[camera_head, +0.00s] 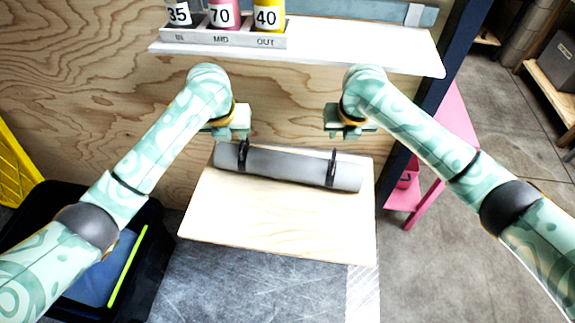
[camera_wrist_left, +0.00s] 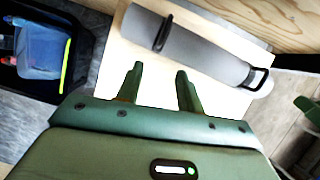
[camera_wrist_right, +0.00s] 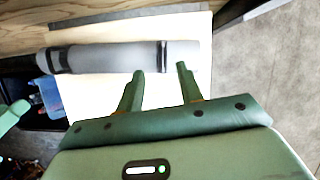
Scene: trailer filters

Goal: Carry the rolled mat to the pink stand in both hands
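The rolled mat (camera_head: 285,168) is a grey cylinder with two black straps. It lies along the back of a pale wooden board (camera_head: 275,222). In the right wrist view the fingers (camera_wrist_right: 160,72) are also apart and empty, near the mat (camera_wrist_right: 120,56). The pink stand (camera_head: 448,130) is at the right, partly hidden by my right arm.
A white shelf (camera_head: 340,45) above holds a tray (camera_head: 220,40) with three numbered containers. A black bin (camera_head: 160,260) with blue contents stands at the lower left. A dark post (camera_head: 450,50) separates the wooden wall from the stand. Grey floor (camera_head: 510,130) is open at the right.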

